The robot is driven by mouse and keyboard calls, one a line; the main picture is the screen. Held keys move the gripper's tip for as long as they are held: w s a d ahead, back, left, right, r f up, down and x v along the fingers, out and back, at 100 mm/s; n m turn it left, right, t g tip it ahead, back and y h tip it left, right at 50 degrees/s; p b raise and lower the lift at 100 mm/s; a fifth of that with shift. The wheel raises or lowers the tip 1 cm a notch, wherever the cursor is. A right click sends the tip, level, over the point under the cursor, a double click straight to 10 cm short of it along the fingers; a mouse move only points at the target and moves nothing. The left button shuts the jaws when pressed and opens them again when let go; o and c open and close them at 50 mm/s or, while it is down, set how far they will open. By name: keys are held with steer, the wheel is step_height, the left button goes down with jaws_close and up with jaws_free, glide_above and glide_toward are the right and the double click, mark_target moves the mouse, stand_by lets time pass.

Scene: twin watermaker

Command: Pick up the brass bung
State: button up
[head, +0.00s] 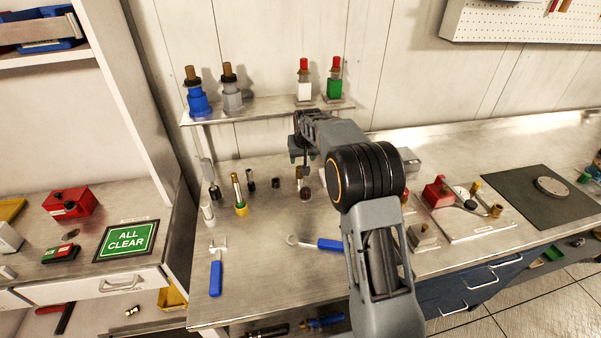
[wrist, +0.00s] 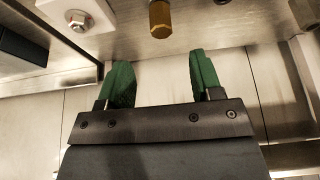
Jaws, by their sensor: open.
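A brass-coloured hexagonal piece, which looks like the brass bung (wrist: 160,18), stands on the steel bench at the top edge of the wrist view, partly cut off by the frame. My gripper (wrist: 160,68) has its two green fingers apart with nothing between them. The brass piece lies beyond the fingertips, roughly in line with the gap, and is not touched. In the head view my gripper (head: 299,157) is low over the back of the bench, below the shelf. My arm hides part of that area, so the bung is hard to make out there.
A steel shelf (head: 265,108) above the bench holds blue, grey, white and green fittings. Small dark and yellow cylinders stand left of the gripper, including a yellow-based one (head: 240,208). Two blue-handled tools (head: 215,278) lie in front. The bench front between them is clear.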

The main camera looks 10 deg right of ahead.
mark_target(300, 168)
steer(key=shift+p+x, duration=1.3)
steer(key=shift+x, duration=3.2)
steer(key=shift+a, duration=0.1)
steer(key=shift+c, duration=0.2)
steer(key=c, duration=0.9)
